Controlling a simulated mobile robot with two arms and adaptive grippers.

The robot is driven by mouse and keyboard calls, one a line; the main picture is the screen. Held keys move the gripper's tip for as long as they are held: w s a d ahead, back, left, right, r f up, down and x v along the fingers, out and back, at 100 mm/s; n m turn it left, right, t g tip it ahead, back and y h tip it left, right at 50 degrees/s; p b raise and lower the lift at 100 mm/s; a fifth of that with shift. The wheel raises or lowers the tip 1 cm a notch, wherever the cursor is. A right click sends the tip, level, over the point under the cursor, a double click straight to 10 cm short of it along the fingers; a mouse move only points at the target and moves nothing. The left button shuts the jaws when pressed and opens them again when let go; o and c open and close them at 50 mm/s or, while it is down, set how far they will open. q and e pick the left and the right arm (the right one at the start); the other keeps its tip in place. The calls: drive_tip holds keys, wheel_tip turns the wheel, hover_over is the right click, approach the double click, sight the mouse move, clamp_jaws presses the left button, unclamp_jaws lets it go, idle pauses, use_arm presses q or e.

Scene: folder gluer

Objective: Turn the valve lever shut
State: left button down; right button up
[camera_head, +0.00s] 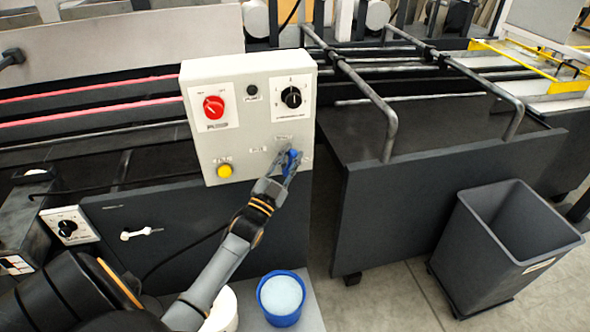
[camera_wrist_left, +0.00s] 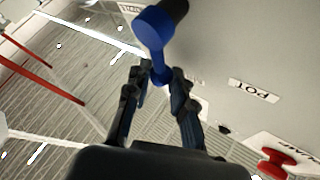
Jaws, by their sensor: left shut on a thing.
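The blue valve lever (camera_head: 292,158) is on the lower right of the grey control box (camera_head: 235,135). My left gripper (camera_head: 287,163) is at the lever, with its fingers closed around the lever's handle. In the left wrist view the blue lever (camera_wrist_left: 153,40) shows large, its round hub at the top and its handle running down between the fingertips (camera_wrist_left: 160,82). Part of the handle is hidden by the fingers. My right gripper is not in either view.
The box also carries a red knob (camera_head: 213,106), a black dial (camera_head: 291,97) and a yellow button (camera_head: 225,171). A blue-rimmed pot (camera_head: 281,298) and a white container (camera_head: 222,310) stand below. A grey bin (camera_head: 505,245) stands on the floor at right.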

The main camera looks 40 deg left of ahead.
use_arm(q)
drive_tip(key=shift+s+a+f+n+t+y+b, duration=0.1)
drive_tip(key=shift+s+a+n+t+y+b, duration=0.15)
drive_tip(key=shift+n+y+b, duration=0.3)
drive_tip(key=shift+s+a+f+n+t+y+b, duration=0.1)
drive_tip(key=shift+s+n+t+y+b, duration=0.2)
drive_tip(key=shift+n+b, duration=0.45)
drive_tip(key=shift+a+r+n+y+b, duration=0.1)
drive_tip(key=shift+r+n+y+b, duration=0.05)
drive_tip(key=shift+n+y+b, duration=0.15)
drive_tip(key=c, duration=1.4)
unclamp_jaws()
drive_tip(key=v, duration=1.2)
